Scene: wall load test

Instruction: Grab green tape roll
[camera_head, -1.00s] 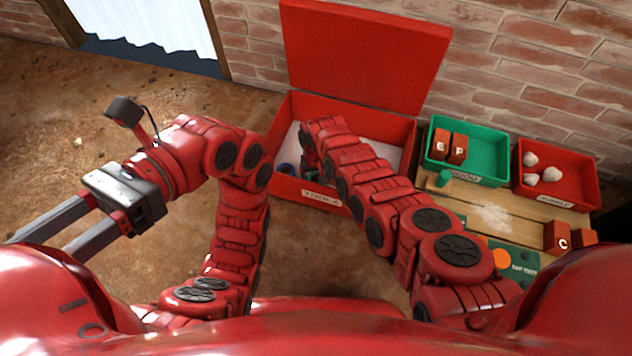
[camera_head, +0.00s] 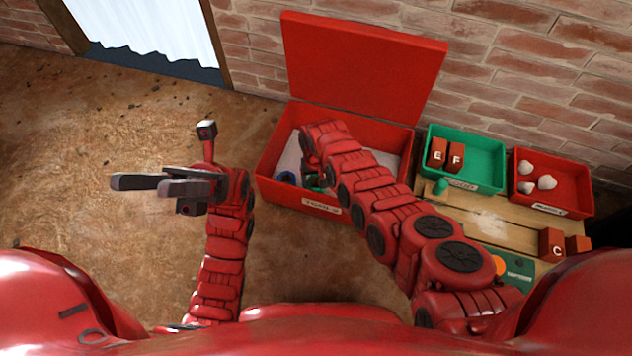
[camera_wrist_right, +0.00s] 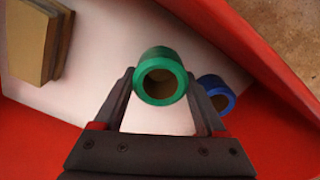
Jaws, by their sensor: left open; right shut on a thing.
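The green tape roll (camera_wrist_right: 160,78) is in the right wrist view, between the fingertips of my right gripper (camera_wrist_right: 160,88), which is shut on it. The roll's brown cardboard core faces the camera. In the head view a bit of green (camera_head: 314,181) shows beside the right wrist, inside the red toolbox (camera_head: 310,199); the rest is hidden by my right arm. My left gripper (camera_head: 138,185) is open and empty over the bare floor, left of the toolbox.
A blue tape roll (camera_wrist_right: 217,94) lies beside the green one, near the red wall. A wooden block (camera_wrist_right: 35,40) lies at the box's other side. Right of the toolbox stand a green tray (camera_head: 482,160) with bricks and a red tray (camera_head: 565,193) with pale lumps.

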